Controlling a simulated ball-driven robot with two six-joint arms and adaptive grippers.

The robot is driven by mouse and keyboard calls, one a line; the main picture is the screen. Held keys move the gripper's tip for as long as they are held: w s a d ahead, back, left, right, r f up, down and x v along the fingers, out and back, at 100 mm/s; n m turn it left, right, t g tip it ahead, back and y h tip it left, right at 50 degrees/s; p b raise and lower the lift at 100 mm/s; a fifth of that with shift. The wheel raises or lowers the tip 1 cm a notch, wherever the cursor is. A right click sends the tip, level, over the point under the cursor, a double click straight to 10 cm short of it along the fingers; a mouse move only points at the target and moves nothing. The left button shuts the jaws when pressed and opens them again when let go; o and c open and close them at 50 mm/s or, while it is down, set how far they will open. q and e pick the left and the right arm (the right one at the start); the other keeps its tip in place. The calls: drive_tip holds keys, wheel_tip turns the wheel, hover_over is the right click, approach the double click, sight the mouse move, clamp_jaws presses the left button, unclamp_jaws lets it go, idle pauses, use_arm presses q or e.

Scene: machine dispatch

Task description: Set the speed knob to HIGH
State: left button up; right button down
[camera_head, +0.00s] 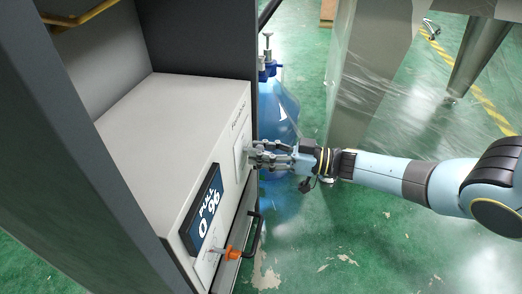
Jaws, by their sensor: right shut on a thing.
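The light grey machine (165,125) sits inside a dark grey cabinet frame. A pale plate (240,163) is on its front face, toward the far end. My right gripper (257,155) reaches in from the right and is shut at this plate, on what appears to be the speed knob. The fingers hide the knob, so its pointer and any HIGH mark cannot be read. A dark display (203,212) nearer on the same face shows white text and what looks like "0 %". My left gripper is not in view.
An orange knob or lever (233,253) and a black bar handle (252,235) stick out below the display. A blue bottle (278,112) with a pump top stands behind my right gripper. A plastic-wrapped grey object (365,70) stands behind the arm. Green floor is open at lower right.

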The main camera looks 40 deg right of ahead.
drive_tip(key=shift+s+f, duration=0.1)
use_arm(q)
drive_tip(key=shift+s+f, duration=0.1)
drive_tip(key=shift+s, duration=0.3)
use_arm(e)
drive_tip(key=c, duration=0.9)
unclamp_jaws()
drive_tip(key=shift+c, duration=0.2)
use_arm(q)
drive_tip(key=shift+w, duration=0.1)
use_arm(e)
drive_tip(key=shift+d, duration=0.1)
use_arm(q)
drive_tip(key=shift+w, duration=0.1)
use_arm(e)
drive_tip(key=v, duration=1.2)
